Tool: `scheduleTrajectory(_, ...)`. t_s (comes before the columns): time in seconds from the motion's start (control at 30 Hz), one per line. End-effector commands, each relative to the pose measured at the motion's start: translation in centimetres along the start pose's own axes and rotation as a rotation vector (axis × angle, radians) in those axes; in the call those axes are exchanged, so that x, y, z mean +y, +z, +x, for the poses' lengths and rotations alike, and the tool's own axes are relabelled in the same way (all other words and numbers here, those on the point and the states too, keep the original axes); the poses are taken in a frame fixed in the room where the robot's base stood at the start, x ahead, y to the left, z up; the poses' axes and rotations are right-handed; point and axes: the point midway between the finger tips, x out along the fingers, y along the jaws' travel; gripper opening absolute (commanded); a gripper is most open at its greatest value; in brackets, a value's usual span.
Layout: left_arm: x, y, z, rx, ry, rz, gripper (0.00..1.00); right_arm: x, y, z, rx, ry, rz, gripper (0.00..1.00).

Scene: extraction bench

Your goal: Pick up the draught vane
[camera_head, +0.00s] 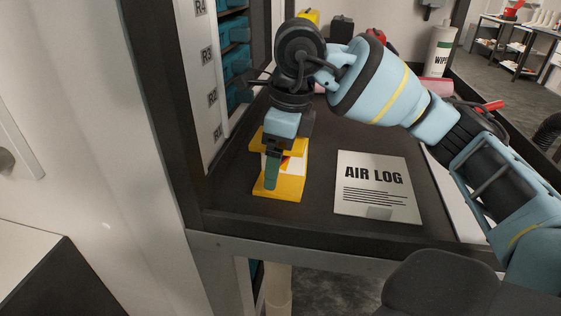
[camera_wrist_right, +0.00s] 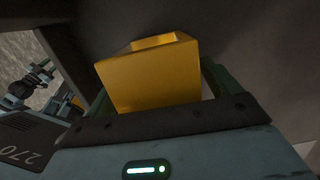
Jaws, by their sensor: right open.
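The draught vane appears to be the yellow piece (camera_head: 290,187) with a white and red face, on the dark bench near its front left corner. My right gripper (camera_head: 271,172) points down over it, hiding part of its middle. In the right wrist view, a yellow block with a recess in its top (camera_wrist_right: 150,78) fills the space between the green fingers (camera_wrist_right: 157,92). The jaws are open around it; whether either finger touches it I cannot tell. My left gripper is in neither view.
An AIR LOG sheet (camera_head: 375,187) lies right of the yellow piece. A rack with teal bins (camera_head: 236,62) and labels R1 to R4 stands close on the left. A wipes canister (camera_head: 438,50) stands at the back right.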

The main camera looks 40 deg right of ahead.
Motion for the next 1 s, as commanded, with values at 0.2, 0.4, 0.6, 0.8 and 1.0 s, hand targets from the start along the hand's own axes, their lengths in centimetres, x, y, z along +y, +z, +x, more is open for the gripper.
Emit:
scheduleTrajectory(0.2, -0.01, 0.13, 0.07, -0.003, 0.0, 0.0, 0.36, 0.01, 0.01, 0.62, -0.002, 0.0, -0.001, 0.89)
scheduleTrajectory(0.4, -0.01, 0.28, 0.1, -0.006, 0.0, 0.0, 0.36, 0.01, 0.01, 0.6, -0.001, 0.0, -0.001, 0.77)
scheduleTrajectory(0.6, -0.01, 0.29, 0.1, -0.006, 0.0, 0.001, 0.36, 0.01, 0.01, 0.59, -0.001, 0.0, -0.001, 0.51)
scheduleTrajectory(0.8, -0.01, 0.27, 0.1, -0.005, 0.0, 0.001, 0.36, 0.0, 0.03, 0.55, -0.002, 0.0, -0.001, 0.37)
scheduleTrajectory(1.0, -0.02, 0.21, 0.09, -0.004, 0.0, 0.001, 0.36, 0.0, 0.06, 0.37, -0.002, -0.001, -0.001, 0.37)
